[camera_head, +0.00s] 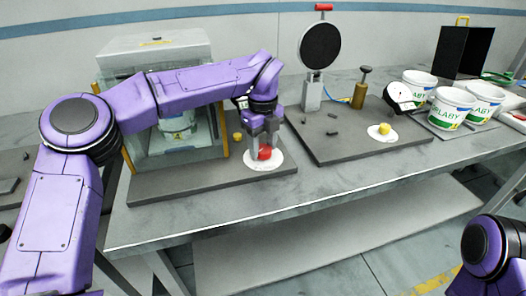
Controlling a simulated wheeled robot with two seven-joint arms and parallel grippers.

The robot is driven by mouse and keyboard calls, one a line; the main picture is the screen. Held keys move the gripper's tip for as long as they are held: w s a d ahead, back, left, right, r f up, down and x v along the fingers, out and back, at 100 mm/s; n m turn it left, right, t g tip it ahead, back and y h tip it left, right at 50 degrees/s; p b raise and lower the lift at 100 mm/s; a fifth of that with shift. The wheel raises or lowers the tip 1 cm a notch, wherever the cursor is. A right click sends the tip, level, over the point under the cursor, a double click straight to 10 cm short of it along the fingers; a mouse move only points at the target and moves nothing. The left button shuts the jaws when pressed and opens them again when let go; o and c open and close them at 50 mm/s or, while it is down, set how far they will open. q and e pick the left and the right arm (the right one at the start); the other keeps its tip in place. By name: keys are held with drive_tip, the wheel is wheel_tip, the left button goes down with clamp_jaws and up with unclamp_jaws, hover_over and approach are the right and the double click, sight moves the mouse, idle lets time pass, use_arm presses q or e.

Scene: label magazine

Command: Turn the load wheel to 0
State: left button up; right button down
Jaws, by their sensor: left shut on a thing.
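My left gripper (264,151) points down over a white dial disc (278,164) at the front of the left dark base plate. Its fingers are shut on a red knob (265,154) that stands on this disc. A small yellow knob (238,137) is just left of the gripper. Another white disc (391,137) with a yellow knob lies on the right base plate. I cannot read any marks or numbers on the discs, so I cannot tell the wheel's setting. My right gripper is not in view.
A clear-fronted cabinet (152,46) with white tubs inside stands behind my left arm. A round black plate (320,45) on a stand, a round white gauge (399,96) and several white tubs (451,107) are to the right. The table's front strip (330,185) is clear.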

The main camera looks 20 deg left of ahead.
sight(263, 148)
use_arm(q)
drive_tip(key=shift+s+f+n+b, duration=0.1)
drive_tip(key=shift+f+n+b, duration=0.1)
drive_tip(key=shift+n+b, duration=1.05)
drive_tip(key=shift+r+n, duration=0.1)
drive_tip(key=shift+n, duration=0.15)
drive_tip(key=o, duration=1)
drive_tip(key=shift+o, duration=0.2)
drive_tip(key=shift+r, duration=0.1)
wheel_tip(263, 148, up, 10)
drive_tip(key=p, duration=0.1)
drive_tip(key=shift+r+p, duration=0.25)
drive_tip(key=shift+p, duration=0.05)
